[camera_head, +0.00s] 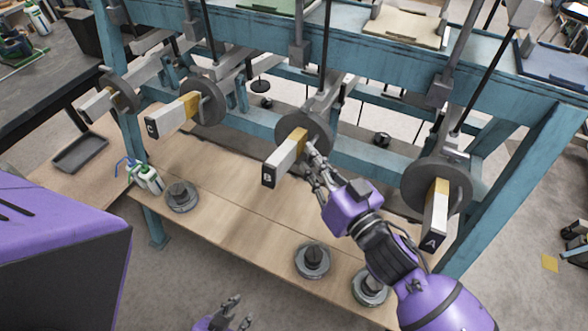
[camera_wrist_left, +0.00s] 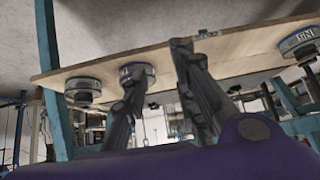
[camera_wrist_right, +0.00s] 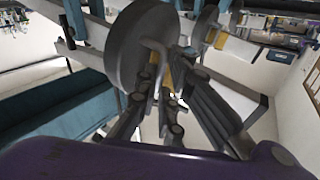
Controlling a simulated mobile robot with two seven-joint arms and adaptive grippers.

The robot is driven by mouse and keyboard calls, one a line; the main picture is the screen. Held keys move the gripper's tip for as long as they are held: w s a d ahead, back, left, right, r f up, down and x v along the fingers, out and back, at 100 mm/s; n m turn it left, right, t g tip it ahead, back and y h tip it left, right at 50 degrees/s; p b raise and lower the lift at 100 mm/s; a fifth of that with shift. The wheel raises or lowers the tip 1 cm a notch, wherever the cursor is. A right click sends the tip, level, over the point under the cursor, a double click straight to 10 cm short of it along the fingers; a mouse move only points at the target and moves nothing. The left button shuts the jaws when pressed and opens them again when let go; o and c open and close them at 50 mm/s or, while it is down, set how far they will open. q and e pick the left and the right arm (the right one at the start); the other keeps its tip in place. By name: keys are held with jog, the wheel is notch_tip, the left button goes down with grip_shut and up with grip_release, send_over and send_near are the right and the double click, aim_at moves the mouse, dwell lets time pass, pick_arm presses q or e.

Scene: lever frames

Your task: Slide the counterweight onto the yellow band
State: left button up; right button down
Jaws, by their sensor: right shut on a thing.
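Lever B (camera_head: 278,166) is a white bar with a black B tag on its end. A grey disc counterweight (camera_head: 293,121) is around the bar. A yellow band (camera_head: 299,141) shows on the bar, just on the tag side of the disc. My right gripper (camera_head: 315,166) is beside the bar, close to the disc. In the right wrist view the disc (camera_wrist_right: 138,42) has a bent metal handle (camera_wrist_right: 157,62), and the fingers are shut on it, partly hiding the contact. My left gripper (camera_head: 236,313) is low at the front, empty, with fingers apart (camera_wrist_left: 160,75).
Levers C (camera_head: 165,118) and A (camera_head: 435,220) carry similar discs and yellow bands. The wooden shelf below holds loose round weights (camera_head: 182,195), (camera_head: 312,259), bottles (camera_head: 148,178) and a dark tray (camera_head: 80,153). Teal posts and beams frame the levers.

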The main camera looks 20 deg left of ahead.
pick_arm(q)
jog(key=shift+w, duration=0.15)
